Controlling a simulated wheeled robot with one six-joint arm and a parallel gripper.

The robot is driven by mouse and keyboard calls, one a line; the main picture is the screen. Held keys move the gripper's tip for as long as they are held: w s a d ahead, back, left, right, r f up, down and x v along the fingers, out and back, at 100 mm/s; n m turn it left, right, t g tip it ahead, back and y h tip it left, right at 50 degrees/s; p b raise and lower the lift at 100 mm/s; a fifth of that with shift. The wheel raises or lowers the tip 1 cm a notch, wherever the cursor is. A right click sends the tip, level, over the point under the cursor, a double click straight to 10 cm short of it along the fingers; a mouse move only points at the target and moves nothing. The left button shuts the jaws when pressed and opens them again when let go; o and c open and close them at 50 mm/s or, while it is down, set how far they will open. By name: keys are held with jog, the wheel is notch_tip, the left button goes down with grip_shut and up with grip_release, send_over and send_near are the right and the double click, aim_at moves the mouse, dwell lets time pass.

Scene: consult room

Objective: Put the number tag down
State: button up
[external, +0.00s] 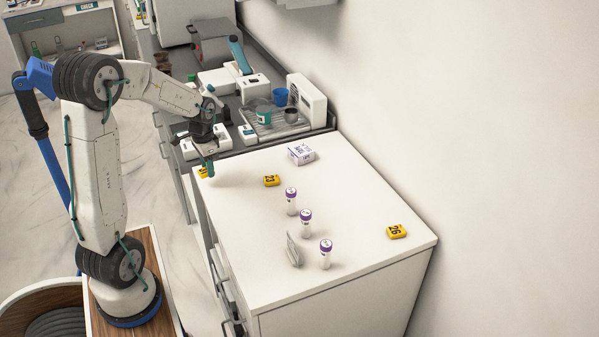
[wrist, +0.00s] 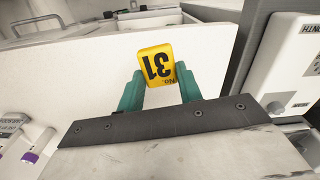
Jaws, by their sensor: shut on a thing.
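My gripper (external: 208,168) is shut on a yellow number tag (external: 202,172) at the far left corner of the white cabinet top (external: 335,190). In the wrist view the tag (wrist: 155,64) reads "No. 31", upside down, between the teal fingers of my gripper (wrist: 159,82). The white top lies behind it in that view. I cannot tell whether the tag touches the surface. Two other yellow tags lie on the top: one near the middle (external: 271,180) and one near the right edge (external: 397,231).
Three purple-capped tubes (external: 305,221) stand on the top, with a small clear upright piece (external: 294,249) beside them. A white box (external: 301,154) lies at the back. A tray (external: 271,127) with cups and white devices fill the grey counter behind. Clear surface lies between the tags.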

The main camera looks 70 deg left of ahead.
jog(key=shift+m, duration=0.4)
jog(key=d, duration=0.1)
jog(key=s+d, duration=0.1)
jog(key=d, duration=0.1)
jog(key=shift+s+d+f, duration=0.25)
jog(key=shift+s+d, duration=0.1)
jog(key=shift+s, duration=0.05)
jog(key=shift+m, duration=0.7)
jog(key=w, duration=0.4)
jog(key=w+r, duration=0.1)
jog(key=w, duration=0.9)
jog(key=shift+d+r, duration=0.35)
jog(key=shift+d, duration=0.05)
jog(key=w+r, duration=0.4)
jog(key=w, duration=0.3)
send_over(303, 149)
notch_tip(303, 149, down, 2)
jog(key=shift+a+n, duration=0.1)
jog(key=shift+n, duration=0.2)
jog(key=shift+f, duration=1.7)
jog(key=shift+f, duration=0.1)
